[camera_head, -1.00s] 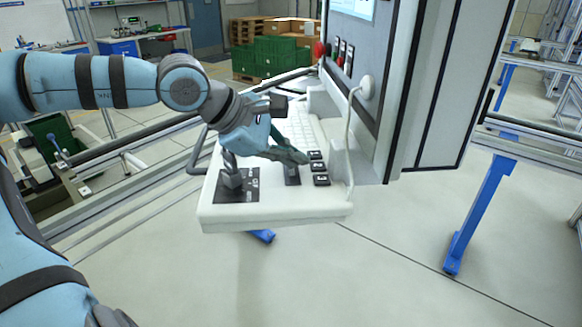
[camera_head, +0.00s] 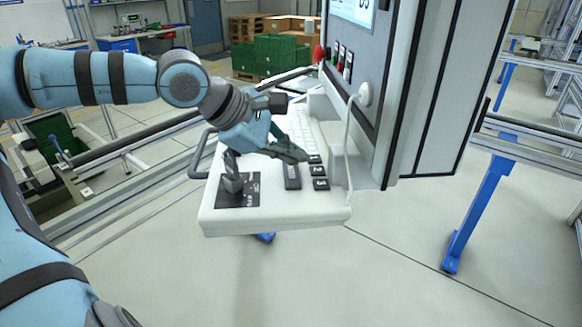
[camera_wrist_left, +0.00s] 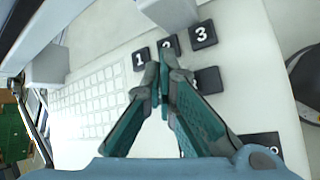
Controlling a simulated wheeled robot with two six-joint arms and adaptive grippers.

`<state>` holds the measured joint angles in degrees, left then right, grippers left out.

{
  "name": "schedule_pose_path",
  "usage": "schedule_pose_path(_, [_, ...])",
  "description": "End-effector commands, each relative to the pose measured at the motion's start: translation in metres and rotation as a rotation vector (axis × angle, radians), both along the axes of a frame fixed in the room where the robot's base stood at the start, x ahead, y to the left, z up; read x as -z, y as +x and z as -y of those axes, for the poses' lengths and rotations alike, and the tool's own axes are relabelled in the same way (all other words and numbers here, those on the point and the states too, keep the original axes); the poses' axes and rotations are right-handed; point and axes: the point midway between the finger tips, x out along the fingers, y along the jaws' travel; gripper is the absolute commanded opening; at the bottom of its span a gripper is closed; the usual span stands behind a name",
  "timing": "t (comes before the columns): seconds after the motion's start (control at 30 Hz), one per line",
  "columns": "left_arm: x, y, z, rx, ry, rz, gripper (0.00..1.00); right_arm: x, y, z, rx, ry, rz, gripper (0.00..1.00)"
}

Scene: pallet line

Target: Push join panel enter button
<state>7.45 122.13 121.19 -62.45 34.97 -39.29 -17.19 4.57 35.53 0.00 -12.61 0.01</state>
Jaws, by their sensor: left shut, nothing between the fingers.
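The join panel (camera_head: 270,217) is a white console shelf with a keyboard, a joystick and dark buttons. Three buttons numbered 1 (camera_wrist_left: 140,59), 2 (camera_wrist_left: 169,44) and 3 (camera_wrist_left: 203,34) sit in a row; button 3 (camera_head: 320,184) is nearest in the head view. A longer dark key (camera_head: 292,177) lies beside them; its label is too small to read. It is partly hidden by a finger in the left wrist view (camera_wrist_left: 207,80). My left gripper (camera_head: 304,155) is shut and empty. Its fingertips (camera_wrist_left: 163,64) are beside buttons 1 and 2; contact cannot be told. My right gripper is out of view.
The joystick (camera_head: 232,178) stands on a dark plate left of the key. The keyboard (camera_head: 298,125) lies behind the gripper. The upright cabinet (camera_head: 400,100) rises close on the right, with a white cable (camera_head: 348,140) hanging down to the shelf.

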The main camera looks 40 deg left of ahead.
Motion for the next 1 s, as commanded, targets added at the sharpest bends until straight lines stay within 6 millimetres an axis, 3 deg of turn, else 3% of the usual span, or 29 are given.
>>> schedule_pose_path(0.17, [-0.003,0.000,0.000,0.000,0.000,0.000,0.00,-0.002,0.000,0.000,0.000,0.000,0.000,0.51])
schedule_pose_path(0.63, [-0.050,0.000,0.000,0.000,0.001,0.001,0.00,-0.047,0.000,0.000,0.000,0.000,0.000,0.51])
schedule_pose_path(1.0, [-0.050,0.000,0.000,0.000,0.000,0.000,0.00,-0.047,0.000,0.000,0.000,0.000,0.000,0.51])
